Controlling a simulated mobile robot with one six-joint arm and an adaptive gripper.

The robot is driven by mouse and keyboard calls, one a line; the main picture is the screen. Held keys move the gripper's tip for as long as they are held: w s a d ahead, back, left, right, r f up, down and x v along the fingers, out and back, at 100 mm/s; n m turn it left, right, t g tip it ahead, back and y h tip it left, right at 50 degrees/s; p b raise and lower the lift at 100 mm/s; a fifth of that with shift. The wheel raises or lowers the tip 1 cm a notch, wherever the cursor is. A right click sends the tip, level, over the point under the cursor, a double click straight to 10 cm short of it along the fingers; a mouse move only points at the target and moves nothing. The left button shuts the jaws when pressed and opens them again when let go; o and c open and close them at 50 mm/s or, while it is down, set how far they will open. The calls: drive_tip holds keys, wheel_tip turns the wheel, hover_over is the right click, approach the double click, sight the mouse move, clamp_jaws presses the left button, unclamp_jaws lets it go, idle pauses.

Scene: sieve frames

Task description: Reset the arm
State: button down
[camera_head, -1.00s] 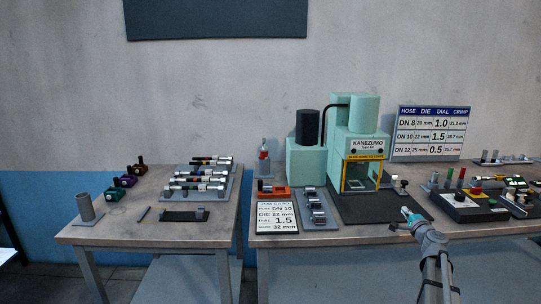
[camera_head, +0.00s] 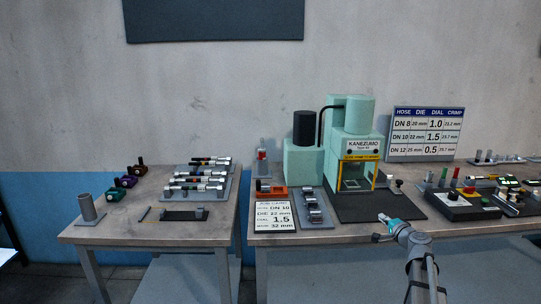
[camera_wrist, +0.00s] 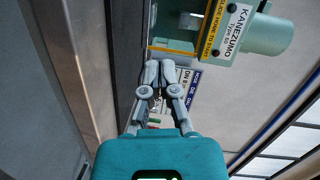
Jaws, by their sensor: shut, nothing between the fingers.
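My gripper (camera_head: 382,218) is at the front edge of the right table, in front of the crimping press. In the wrist view my gripper (camera_wrist: 158,68) has its two fingers together, with nothing between them. The green Kanezumo press (camera_head: 352,140) stands behind it on the table, and its yellow-edged opening also shows in the wrist view, where the press (camera_wrist: 265,35) is at the top right. My arm reaches in from the bottom of the head view.
A dark mat (camera_head: 375,207) lies before the press. A control box (camera_head: 462,204) with buttons is to the right. A job card (camera_head: 275,216) and a grey die rack (camera_head: 313,208) are left. The left table (camera_head: 130,230) holds hoses and coloured parts. A chart (camera_head: 425,134) stands behind.

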drive_tip(key=s+a+f+n+g+y+p, duration=0.1)
drive_tip(key=s+a+f+n+g+p, duration=0.2)
drive_tip(key=s+a, duration=0.45)
drive_tip(key=s+a+f+n+g+y+p, duration=0.15)
drive_tip(key=s+a+n+g, duration=0.35)
drive_tip(key=a, duration=0.6)
drive_tip(key=s+a+f+n+g+h+p, duration=0.1)
drive_tip(key=s+a+n+g+h+p, duration=0.1)
drive_tip(key=s, duration=0.6)
drive_tip(key=s+a+f+n+g+h+p, duration=0.1)
drive_tip(key=s+a+n+g+h+p, duration=0.1)
drive_tip(key=s+g, duration=0.4)
drive_tip(key=s+n+h, duration=0.1)
drive_tip(key=s+h, duration=0.1)
drive_tip(key=s, duration=0.1)
drive_tip(key=shift+s+a+f+n, duration=0.2)
drive_tip(key=shift+a+f+n, duration=0.1)
drive_tip(key=shift+f+n, duration=0.1)
